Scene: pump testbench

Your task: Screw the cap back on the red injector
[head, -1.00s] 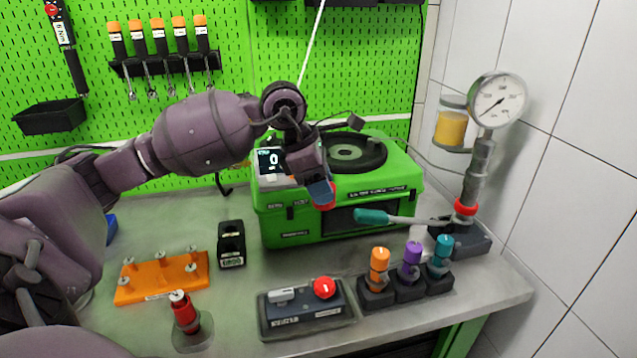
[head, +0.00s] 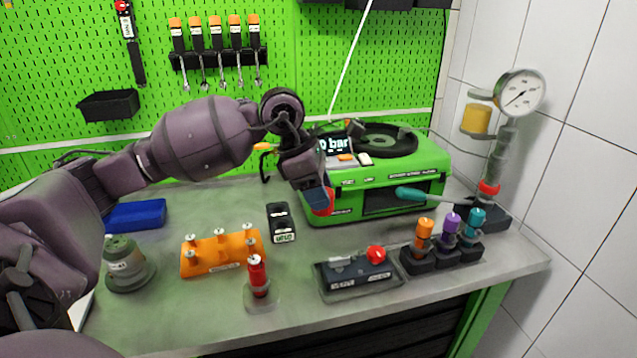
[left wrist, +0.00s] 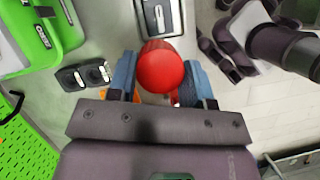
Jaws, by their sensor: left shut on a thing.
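My left gripper (head: 318,200) is shut on a red cap (head: 323,207). The round red cap also shows in the left wrist view (left wrist: 160,68), between the blue fingers of the left gripper (left wrist: 158,82). It is held in the air in front of the left end of the green machine. The red injector (head: 258,278) stands upright in a holder near the front of the bench, lower and to the left of the gripper in the head view. The cap and injector are apart.
An orange rack (head: 222,254) with several small upright pieces stands left of the injector. A black double holder (head: 281,222) is behind it. A grey box with a red knob (head: 376,255) is to the right. The green machine (head: 375,177) fills the back right.

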